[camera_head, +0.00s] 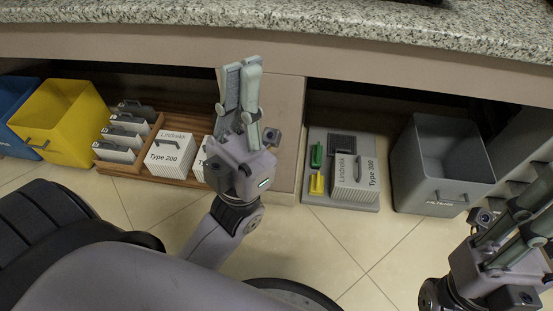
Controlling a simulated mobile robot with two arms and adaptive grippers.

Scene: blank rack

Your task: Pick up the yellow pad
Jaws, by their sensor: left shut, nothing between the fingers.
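A small yellow pad (316,185) with an upright part sits at the front left of a grey tray (338,202) on the floor. A green piece (316,155) of similar form is right behind it. My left gripper (241,67) points up, shut and empty, to the left of the tray and apart from the pad. My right gripper (538,200) is at the lower right edge. Its fingertips run to the picture's edge, so its opening is unclear.
A wooden tray (130,166) with white boxes and yellow (62,120) and blue (12,100) bins are left. A granite counter (400,25) overhangs. Floor in front is clear.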

